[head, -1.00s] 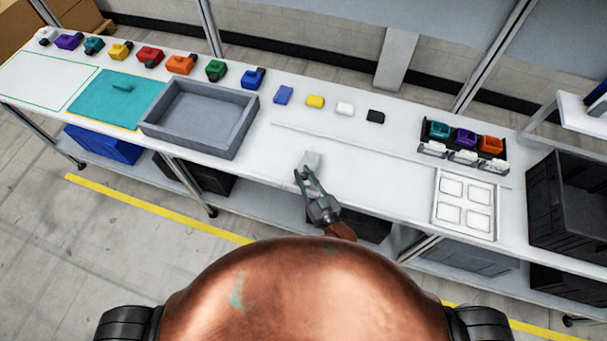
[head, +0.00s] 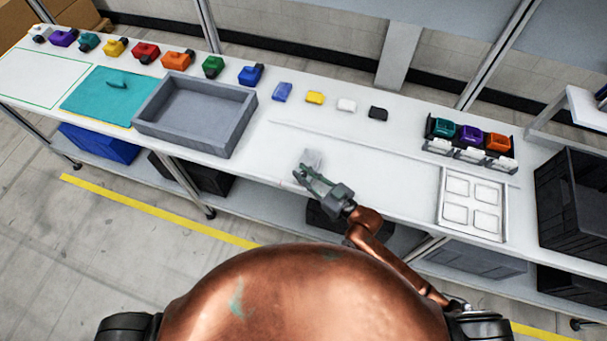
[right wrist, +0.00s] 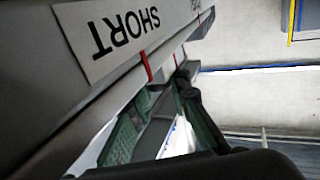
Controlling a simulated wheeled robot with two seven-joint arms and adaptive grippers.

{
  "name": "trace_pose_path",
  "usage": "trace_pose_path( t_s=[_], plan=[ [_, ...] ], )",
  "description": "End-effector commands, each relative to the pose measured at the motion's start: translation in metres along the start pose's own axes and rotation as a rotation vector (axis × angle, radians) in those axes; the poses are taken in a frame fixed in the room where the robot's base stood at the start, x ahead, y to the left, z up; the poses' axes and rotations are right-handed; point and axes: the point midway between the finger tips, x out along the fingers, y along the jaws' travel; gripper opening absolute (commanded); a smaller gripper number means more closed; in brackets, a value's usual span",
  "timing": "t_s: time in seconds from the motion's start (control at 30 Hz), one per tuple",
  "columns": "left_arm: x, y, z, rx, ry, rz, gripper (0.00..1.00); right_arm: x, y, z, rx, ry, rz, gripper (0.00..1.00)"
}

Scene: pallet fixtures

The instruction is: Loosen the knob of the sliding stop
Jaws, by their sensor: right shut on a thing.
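The sliding stop (head: 314,158) shows as a small pale grey block near the front middle of the bench. My right gripper (head: 305,176) is at its near side, shut on the stop's knob, which its fingers mostly hide. In the right wrist view the green fingers (right wrist: 160,125) stand on either side of a dark grey part. Beside them runs a grey bar with a white label (right wrist: 125,38) reading SHORT and red marks. The knob's own shape is hard to make out. My left gripper is not in view.
A grey tray (head: 142,130) stands left of the gripper. Several coloured blocks line the bench's back edge. A white four-pad plate (head: 446,208) and a black rack (head: 428,146) of coloured pieces are to the right. The white bench top around the stop is mostly clear.

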Motion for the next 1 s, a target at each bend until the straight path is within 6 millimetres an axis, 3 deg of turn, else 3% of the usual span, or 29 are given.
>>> trace_pose_path(
  t_s=[0.47, 0.5, 0.7, 1.0],
  plan=[
    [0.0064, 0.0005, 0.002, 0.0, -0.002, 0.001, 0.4, -0.0001, 0.0002, -0.0028, 0.001, 0.002, -0.035, 0.0],
    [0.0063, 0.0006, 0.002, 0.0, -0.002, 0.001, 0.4, -0.0001, 0.0003, -0.0028, 0.001, 0.002, -0.035, 0.18],
    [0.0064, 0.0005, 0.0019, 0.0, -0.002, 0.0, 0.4, -0.0004, 0.0004, -0.0016, 0.001, 0.0, -0.034, 0.32],
    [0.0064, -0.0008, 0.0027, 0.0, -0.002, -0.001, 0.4, -0.001, 0.0006, -0.0004, 0.001, -0.002, -0.034, 0.36]
  ],
)
